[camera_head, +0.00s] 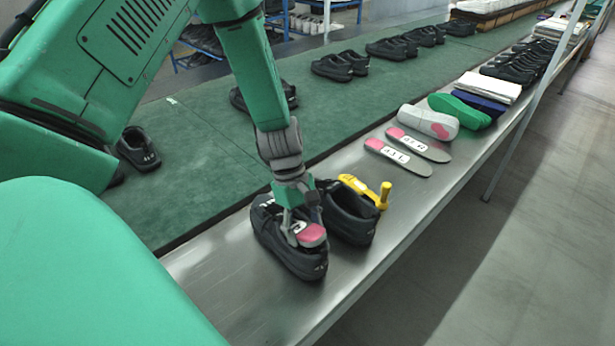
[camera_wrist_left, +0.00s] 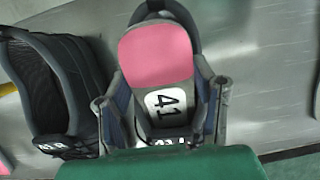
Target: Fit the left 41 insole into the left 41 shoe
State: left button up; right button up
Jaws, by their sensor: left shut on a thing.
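The left 41 insole (camera_wrist_left: 157,60), grey with a pink heel and a "41" label, is between the fingers of my left gripper (camera_wrist_left: 163,100). In the head view its pink heel (camera_head: 312,235) shows at the opening of a dark shoe (camera_head: 290,258) on the metal table. My left gripper (camera_head: 297,215) comes down over this shoe, shut on the insole. In the wrist view the shoe's heel collar (camera_wrist_left: 165,10) shows behind the pink end. The insole's front end is hidden, and how deep it sits I cannot tell. My right gripper is not in view.
A matching dark shoe (camera_head: 350,222) stands close on the right, with a yellow tool (camera_head: 366,190) at it. Several shoes stand on the green belt (camera_head: 200,170).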

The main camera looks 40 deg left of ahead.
pick_arm(q)
jog(key=shift+s+a+f, duration=0.2)
jog(key=shift+a+f, duration=0.1)
jog(key=shift+d, duration=0.25)
jog(key=o, duration=1.2)
jog(key=shift+w+a+f, duration=0.1)
jog(key=shift+w+a, duration=0.05)
jog(key=shift+a, duration=0.05)
jog(key=shift+d, duration=0.2)
jog(key=shift+r, duration=0.25)
jog(key=shift+p+v, duration=0.85)
jog(key=shift+p, duration=0.35)
jog(key=shift+d+r+p, duration=0.25)
jog(key=shift+r+p, duration=0.35)
